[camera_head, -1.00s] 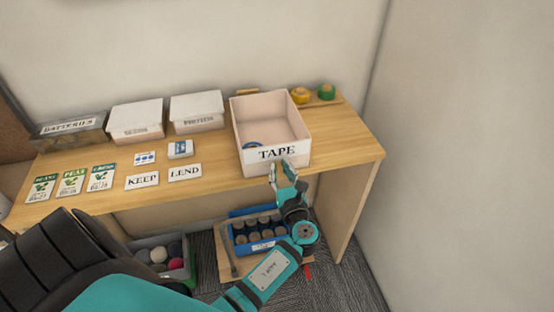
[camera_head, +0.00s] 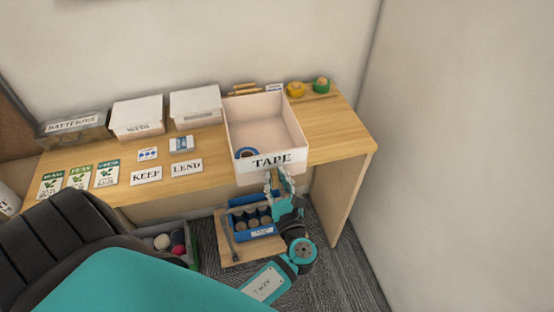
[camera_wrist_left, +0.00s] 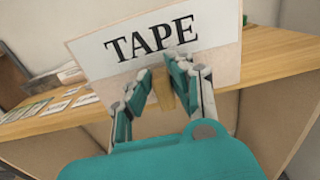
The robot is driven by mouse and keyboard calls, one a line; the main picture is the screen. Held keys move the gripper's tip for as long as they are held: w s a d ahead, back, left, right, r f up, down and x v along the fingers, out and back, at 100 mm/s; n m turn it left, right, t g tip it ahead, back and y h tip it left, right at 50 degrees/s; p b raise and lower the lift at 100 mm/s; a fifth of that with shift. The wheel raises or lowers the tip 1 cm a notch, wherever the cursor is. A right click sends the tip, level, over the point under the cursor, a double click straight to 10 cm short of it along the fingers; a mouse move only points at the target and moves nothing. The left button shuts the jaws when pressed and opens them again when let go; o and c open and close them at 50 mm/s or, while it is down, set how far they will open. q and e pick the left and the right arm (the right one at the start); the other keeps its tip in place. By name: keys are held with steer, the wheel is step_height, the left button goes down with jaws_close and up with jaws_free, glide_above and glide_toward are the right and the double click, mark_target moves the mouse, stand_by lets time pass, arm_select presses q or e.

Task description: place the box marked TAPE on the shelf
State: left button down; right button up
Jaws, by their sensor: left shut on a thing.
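The open, pale TAPE box (camera_head: 266,126) has its labelled front at the front edge of the wooden shelf top (camera_head: 335,130). My left gripper (camera_head: 279,178) is at the lower front of the box, below the label. The exact contact is partly hidden by the fingers. My right gripper is not in view.
Lidded boxes (camera_head: 137,117) and a batteries bin (camera_head: 75,128) line the back left. KEEP and LEND cards (camera_head: 146,175) and seed packets (camera_head: 80,178) lie in front. Tape rolls (camera_head: 296,89) sit at back right. A blue crate of cans (camera_head: 252,215) is below. A wall stands right.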

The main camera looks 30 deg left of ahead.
arm_select(q)
steer(key=s+d+r+m+t+h+b, duration=0.6)
steer(key=s+d+m+h+b, duration=0.1)
steer(key=h, duration=0.6)
steer(key=s+d+m, duration=0.1)
steer(key=d+m, duration=0.1)
steer(key=shift+s+d+m+h+b, duration=0.2)
steer(key=shift+d+m+h+b, duration=0.1)
steer(key=shift+m+b, duration=0.1)
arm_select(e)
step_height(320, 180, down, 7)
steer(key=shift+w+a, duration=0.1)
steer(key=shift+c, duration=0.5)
